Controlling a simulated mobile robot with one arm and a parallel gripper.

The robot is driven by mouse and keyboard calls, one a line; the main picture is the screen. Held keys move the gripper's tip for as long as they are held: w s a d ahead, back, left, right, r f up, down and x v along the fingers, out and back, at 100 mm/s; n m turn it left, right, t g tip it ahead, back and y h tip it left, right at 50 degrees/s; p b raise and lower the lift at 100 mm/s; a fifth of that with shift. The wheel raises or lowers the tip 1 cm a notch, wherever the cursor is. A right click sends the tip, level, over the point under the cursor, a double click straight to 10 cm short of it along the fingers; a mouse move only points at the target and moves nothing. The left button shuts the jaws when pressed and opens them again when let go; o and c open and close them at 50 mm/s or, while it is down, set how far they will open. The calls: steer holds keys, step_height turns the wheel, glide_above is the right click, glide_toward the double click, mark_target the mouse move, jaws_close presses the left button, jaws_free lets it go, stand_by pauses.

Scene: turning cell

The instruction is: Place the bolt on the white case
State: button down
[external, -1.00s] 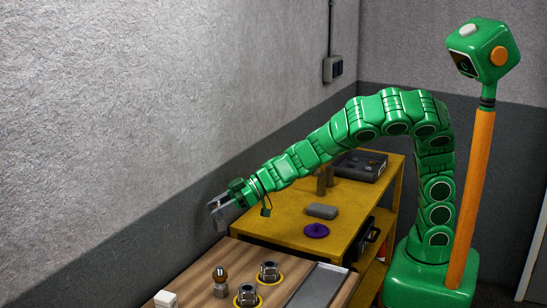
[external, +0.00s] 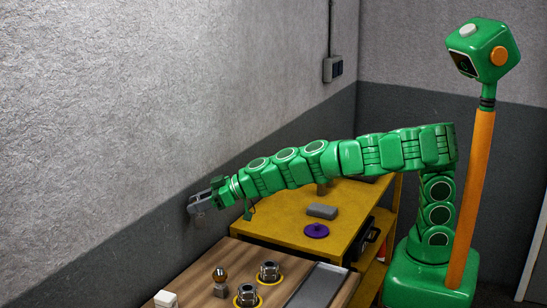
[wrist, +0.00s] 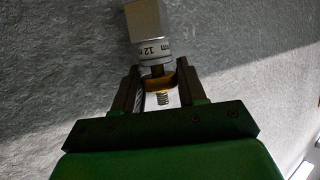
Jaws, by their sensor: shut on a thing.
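My gripper (external: 197,208) is held out in the air by the grey wall, beyond the far left edge of the wooden bench. In the wrist view its fingers (wrist: 160,88) are closed on a brass-coloured part with a threaded end, which looks like the bolt (wrist: 162,98). A white collar marked "12" and a grey metal block show beyond it in line; I cannot tell whether they are joined to it. A small white block, perhaps the white case (external: 166,299), sits at the bench's near left, well apart from my gripper and partly cut off by the frame.

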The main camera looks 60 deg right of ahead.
steer(key=shift+a+r+m+h, duration=0.3)
steer(key=shift+a+r+h, duration=0.05)
steer(key=shift+a, duration=0.15)
steer(key=shift+a+r+m+h, duration=0.3)
steer(key=shift+a+h, duration=0.05)
steer(key=shift+a, duration=0.15)
steer(key=s+a+r+m+t+h, duration=0.1)
steer(key=s+a+r+m+h, duration=0.2)
steer(key=s+a+m+h, duration=0.65)
steer(key=n+y, duration=0.2)
steer(key=n, duration=0.1)
glide_above(164, 295)
steer(key=shift+m+t+h, duration=0.25)
steer(key=shift+t, duration=0.05)
steer(key=shift+f, duration=6.4)
steer(key=shift+f, duration=0.15)
steer(key=c, duration=0.6)
jaws_free()
steer(key=shift+c, duration=0.2)
